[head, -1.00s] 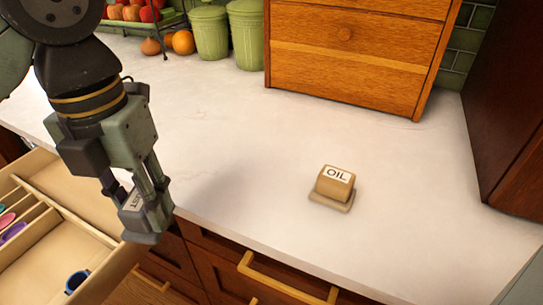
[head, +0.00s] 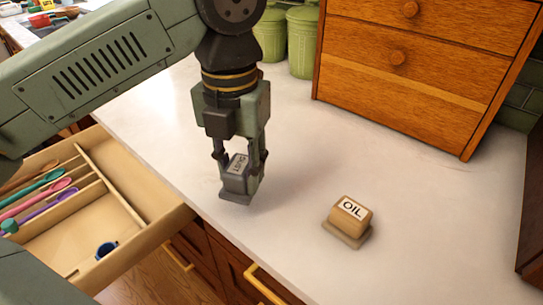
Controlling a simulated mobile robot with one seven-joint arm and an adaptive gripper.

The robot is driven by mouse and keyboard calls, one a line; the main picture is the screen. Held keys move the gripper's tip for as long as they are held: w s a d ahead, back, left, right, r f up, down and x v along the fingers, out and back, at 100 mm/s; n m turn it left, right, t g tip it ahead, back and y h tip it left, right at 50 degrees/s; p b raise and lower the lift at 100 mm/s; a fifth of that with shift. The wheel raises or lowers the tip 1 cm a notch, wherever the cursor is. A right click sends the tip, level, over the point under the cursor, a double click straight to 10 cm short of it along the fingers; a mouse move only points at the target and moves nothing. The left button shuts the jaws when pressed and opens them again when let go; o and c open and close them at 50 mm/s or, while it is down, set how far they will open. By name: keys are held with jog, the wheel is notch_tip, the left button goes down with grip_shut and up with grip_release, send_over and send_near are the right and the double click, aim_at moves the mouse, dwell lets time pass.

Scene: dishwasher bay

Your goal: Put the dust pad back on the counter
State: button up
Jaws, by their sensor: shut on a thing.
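The dust pad (head: 236,183) is a small grey block on a wider grey base, with a white label on top. My gripper (head: 241,162) points down and is shut on the block, one finger on each side. The pad appears over the white counter (head: 300,150), near its front edge by the open drawer. I cannot tell whether its base touches the counter. A tan pad labelled OIL (head: 349,218) rests on the counter to the right, apart from the dust pad.
An open drawer (head: 150,238) at left holds coloured utensils and a small blue ring-like item (head: 106,249). A wooden drawer chest (head: 405,85) and green canisters (head: 303,42) stand at the back. The counter between the pads is clear.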

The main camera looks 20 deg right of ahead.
jog(key=w+d, duration=0.1)
jog(key=d, duration=0.1)
jog(key=w+d+p, duration=0.1)
jog(key=d, duration=0.1)
jog(key=w+d, duration=0.2)
jog(key=shift+w+f+p, duration=0.1)
jog(key=shift+f+p, duration=0.2)
jog(key=shift+p, duration=0.05)
notch_tip(320, 180, down, 4)
jog(key=shift+r+p, duration=0.25)
jog(key=shift+p, duration=0.4)
jog(key=shift+f, duration=0.1)
jog(key=shift+f+b, duration=0.15)
jog(key=shift+b, duration=0.15)
jog(key=o, duration=1.1)
